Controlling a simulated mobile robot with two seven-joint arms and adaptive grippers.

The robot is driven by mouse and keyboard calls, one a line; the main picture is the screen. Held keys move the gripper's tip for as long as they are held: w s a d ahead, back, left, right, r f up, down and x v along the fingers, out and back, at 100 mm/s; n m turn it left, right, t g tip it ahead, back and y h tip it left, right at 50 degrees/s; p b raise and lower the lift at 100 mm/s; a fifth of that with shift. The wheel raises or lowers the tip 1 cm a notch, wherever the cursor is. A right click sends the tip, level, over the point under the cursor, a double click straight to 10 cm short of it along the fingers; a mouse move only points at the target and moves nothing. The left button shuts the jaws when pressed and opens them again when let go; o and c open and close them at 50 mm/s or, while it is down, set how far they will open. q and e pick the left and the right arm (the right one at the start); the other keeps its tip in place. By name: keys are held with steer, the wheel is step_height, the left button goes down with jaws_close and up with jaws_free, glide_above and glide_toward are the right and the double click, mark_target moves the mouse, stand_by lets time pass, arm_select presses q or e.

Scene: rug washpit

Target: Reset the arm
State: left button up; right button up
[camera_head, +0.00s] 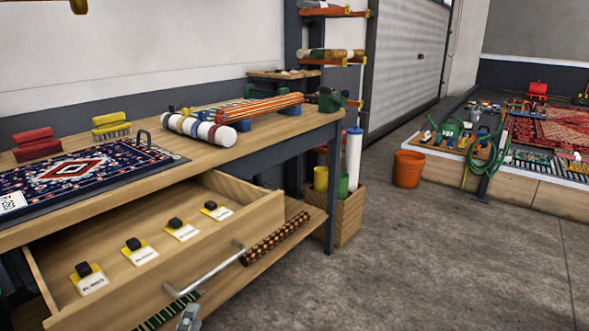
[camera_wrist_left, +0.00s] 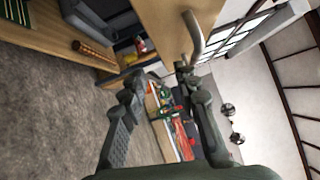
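My left gripper (camera_head: 188,318) shows only in part at the bottom edge of the head view, just below the near end of the drawer's metal handle (camera_head: 205,275). In the left wrist view my left gripper (camera_wrist_left: 160,78) has its two fingers apart with nothing held between them. The handle (camera_wrist_left: 194,38) there lies just beyond the tip of the right-hand finger; I cannot tell whether they touch. The wooden drawer (camera_head: 235,215) stands pulled out under the workbench, with several yellow-and-white tagged dark pieces inside. My right gripper is in neither view.
The workbench (camera_head: 310,125) carries a patterned rug (camera_head: 75,172), brushes (camera_head: 110,125) and rolls (camera_head: 198,129). A lower shelf (camera_head: 305,215) holds a brown roll. A wooden crate (camera_head: 347,217) and an orange bucket (camera_head: 408,168) stand beyond. The concrete floor at right is clear.

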arm_select(q)
steer(key=s+a+f+n+g+y, duration=0.2)
steer(key=a+f+n+g, duration=0.25)
steer(key=f+n, duration=0.35)
steer(key=s+a+f+n+g+y, duration=0.25)
steer(key=a+f+n+g, duration=0.2)
steer(key=f, duration=0.45)
steer(key=s+f+n+g+h, duration=0.1)
steer(key=s+f+n+g, duration=0.5)
steer(key=s+f, duration=0.4)
steer(key=shift+s+g+h, duration=0.35)
steer(key=shift+s+g, duration=0.05)
steer(key=shift+g, duration=0.1)
steer(key=shift+n, duration=0.25)
